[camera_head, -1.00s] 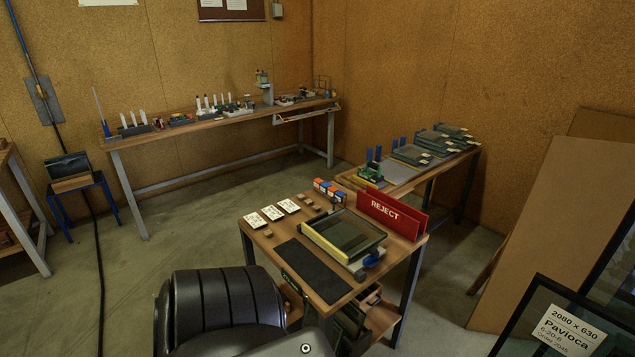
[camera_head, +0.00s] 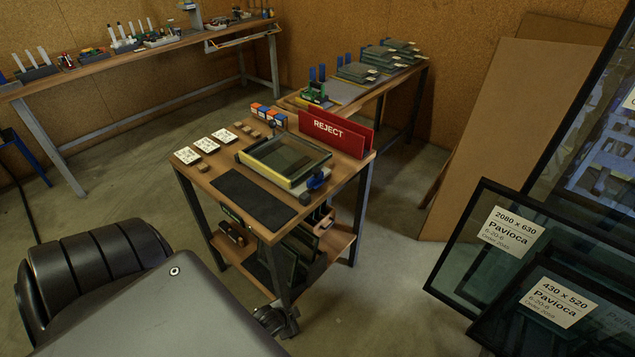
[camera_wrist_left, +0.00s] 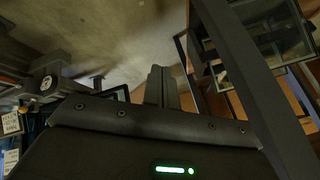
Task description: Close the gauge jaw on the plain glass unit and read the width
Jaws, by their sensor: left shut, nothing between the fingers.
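A glass unit (camera_head: 287,157) lies flat in a yellow-edged fixture on the small wooden table (camera_head: 210,183). A blue and grey piece (camera_head: 318,180), which looks like the gauge jaw, sits at the fixture's front right corner. I cannot tell whether it touches the glass, and no reading is legible. My left gripper (camera_wrist_left: 160,82) shows in the left wrist view, its fingers together and empty, with the glass unit not discernible there. A dark mechanical part (camera_head: 272,320) by the table's near leg may be one of my grippers; I cannot tell which. My right gripper is not identifiable.
A black mat (camera_head: 253,198), white cards (camera_head: 205,145) and a red REJECT board (camera_head: 333,133) share the table. Framed glass panes (camera_head: 510,240) lean at the right. A bench (camera_head: 343,95) with stacked units stands behind. Open floor lies right of the table.

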